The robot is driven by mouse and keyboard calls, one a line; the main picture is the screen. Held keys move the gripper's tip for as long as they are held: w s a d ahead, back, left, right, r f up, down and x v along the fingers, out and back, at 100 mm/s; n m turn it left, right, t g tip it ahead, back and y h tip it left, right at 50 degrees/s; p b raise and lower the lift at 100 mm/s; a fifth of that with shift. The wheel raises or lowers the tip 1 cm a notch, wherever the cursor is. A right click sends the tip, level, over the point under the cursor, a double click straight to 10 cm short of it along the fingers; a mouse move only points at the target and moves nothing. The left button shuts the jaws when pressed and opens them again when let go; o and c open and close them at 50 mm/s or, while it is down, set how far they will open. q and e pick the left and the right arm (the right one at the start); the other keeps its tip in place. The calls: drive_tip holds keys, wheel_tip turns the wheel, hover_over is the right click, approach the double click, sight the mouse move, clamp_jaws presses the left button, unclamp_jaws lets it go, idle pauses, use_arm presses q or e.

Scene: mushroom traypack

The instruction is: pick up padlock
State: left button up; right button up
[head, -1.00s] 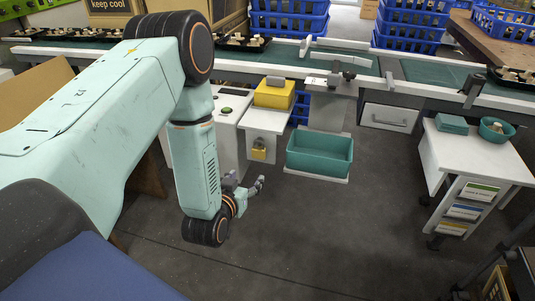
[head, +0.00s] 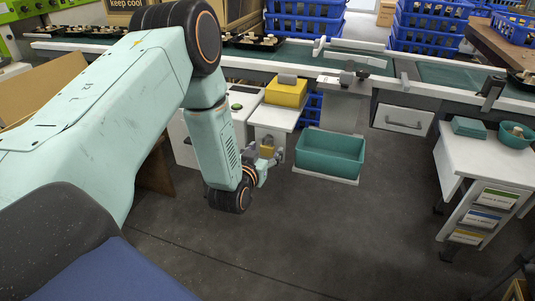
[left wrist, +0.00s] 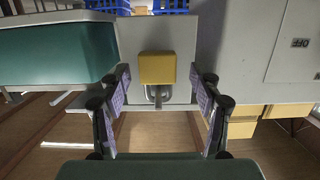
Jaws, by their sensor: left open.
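The padlock (head: 267,151) has a yellow body and hangs on the front of a small white cabinet, below the yellow box. In the left wrist view the padlock (left wrist: 157,68) appears upside down, its grey shackle below its body against a pale panel. My left gripper (head: 270,162) is open in front of the padlock. In the left wrist view its two purple-padded fingers (left wrist: 162,88) stand left and right of the padlock, with gaps on both sides; nothing is held. My right gripper is in neither view.
A yellow box (head: 286,92) sits on the cabinet (head: 273,118). A teal bin (head: 330,154) stands just right of my gripper. The green-topped conveyor (head: 300,55) runs behind. A white drawer cart (head: 480,165) stands at the right. The floor in front is clear.

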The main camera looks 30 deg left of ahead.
use_arm(q)
drive_tip(key=shift+w, duration=0.3)
drive_tip(key=shift+d, duration=0.1)
drive_tip(key=shift+r, duration=0.1)
drive_tip(key=shift+c, duration=0.3)
drive_tip(key=c, duration=1.2)
